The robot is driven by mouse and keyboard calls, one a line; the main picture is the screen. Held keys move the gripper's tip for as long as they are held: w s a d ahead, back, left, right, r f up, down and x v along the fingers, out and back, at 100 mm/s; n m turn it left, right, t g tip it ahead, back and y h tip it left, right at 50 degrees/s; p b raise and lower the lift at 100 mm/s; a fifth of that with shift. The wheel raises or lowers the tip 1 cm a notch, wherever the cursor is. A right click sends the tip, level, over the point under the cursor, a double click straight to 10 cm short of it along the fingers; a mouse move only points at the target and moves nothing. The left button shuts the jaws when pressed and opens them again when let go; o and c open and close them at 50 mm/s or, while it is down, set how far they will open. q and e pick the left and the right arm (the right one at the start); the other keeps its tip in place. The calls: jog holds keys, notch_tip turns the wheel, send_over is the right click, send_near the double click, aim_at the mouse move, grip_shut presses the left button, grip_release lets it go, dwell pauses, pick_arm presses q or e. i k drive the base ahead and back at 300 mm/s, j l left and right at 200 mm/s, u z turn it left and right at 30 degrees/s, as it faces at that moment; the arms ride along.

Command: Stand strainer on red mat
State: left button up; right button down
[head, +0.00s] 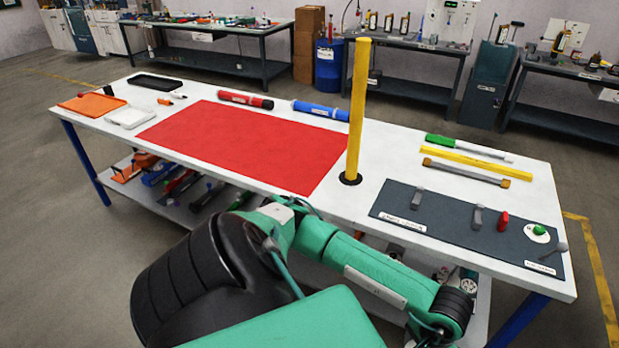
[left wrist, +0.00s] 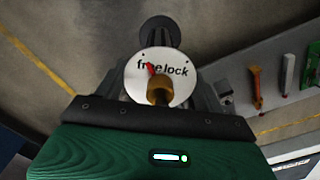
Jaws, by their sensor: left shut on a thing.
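The red mat (head: 250,140) lies flat and bare on the white table. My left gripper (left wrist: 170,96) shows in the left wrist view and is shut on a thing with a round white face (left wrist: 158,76). That face reads "free" and "lock" and has a red pointer and a brass knob; a dark round part shows beyond it. I cannot tell whether this is the strainer, and no other strainer can be made out. The hold is partly hidden. A green and black arm of mine crosses the head view's front; no gripper shows there. My right gripper is out of view.
A yellow post (head: 357,110) stands upright right of the mat. A red tube (head: 245,99) and a blue tube (head: 320,110) lie behind it. Trays are at the left. A dark board (head: 455,228) with levers, a green bar (head: 455,144) and yellow bars are at the right.

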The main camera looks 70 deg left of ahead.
aim_at(230, 144)
jog(key=k+j+u, duration=0.25)
jog(key=j, duration=0.3)
jog(key=j+u, duration=0.3)
jog(key=j, duration=0.2)
jog(key=j+u, duration=0.25)
jog(key=j, duration=0.35)
jog(key=k+j, duration=0.1)
jog(key=j, duration=0.75)
jog(key=k+j, duration=0.1)
jog(key=j, duration=0.75)
